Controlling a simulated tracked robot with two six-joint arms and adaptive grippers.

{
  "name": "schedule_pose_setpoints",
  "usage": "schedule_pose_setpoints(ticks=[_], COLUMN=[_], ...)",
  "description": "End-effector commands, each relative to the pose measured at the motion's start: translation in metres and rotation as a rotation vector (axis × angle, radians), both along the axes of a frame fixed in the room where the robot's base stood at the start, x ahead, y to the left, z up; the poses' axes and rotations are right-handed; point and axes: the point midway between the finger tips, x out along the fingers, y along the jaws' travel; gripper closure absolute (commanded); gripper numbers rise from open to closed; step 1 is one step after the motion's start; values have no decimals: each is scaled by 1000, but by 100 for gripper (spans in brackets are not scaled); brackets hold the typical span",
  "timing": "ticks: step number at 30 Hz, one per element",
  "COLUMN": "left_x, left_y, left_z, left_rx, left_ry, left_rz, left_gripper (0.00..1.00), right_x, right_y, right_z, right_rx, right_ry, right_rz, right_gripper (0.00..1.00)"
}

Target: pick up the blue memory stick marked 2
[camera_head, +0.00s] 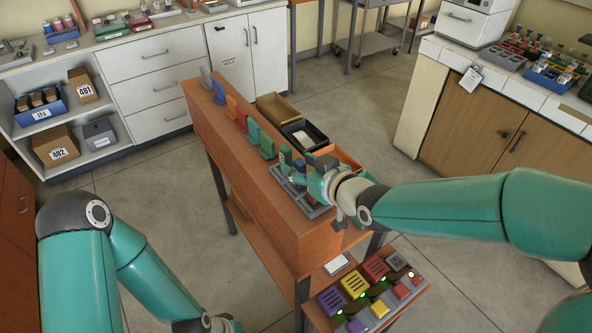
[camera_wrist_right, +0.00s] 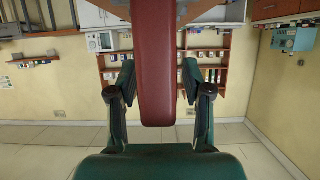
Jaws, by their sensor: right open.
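Several upright memory sticks stand in a row along the top of a brown wooden stand. I cannot read a 2 on either. My right gripper (camera_head: 312,178) is at the near end of the row, by a grey holder, away from both blue sticks. In the right wrist view its fingers are apart, with a long dark red thing (camera_wrist_right: 155,65) between them in the picture. My left gripper (camera_head: 208,322) is barely visible at the bottom edge.
The wooden stand (camera_head: 240,160) has open trays (camera_head: 275,107) along its right side. Below its near end, a tray holds purple, yellow and red modules (camera_head: 374,268) with green lights. White cabinets (camera_head: 150,65) stand behind. Open floor (camera_head: 160,190) lies left of the stand.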

Motion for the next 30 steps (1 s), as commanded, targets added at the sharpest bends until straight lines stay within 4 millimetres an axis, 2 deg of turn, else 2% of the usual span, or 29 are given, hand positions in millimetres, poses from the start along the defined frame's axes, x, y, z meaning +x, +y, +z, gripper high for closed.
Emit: schedule_pose_setpoints(ticks=[10,18,19,30], left_x=[0,0,0,0], left_y=[0,0,0,0], left_z=[2,2,2,2], left_rx=[0,0,0,0], left_ry=[0,0,0,0], left_rz=[0,0,0,0], left_gripper=[60,60,60,60], right_x=[5,5,5,5], right_y=[4,4,4,5], right_z=[-3,-3,-3,-1], right_rx=[1,1,0,1], right_ry=[-1,-1,0,-2], right_rz=[1,1,2,2], right_gripper=[52,97,100,100])
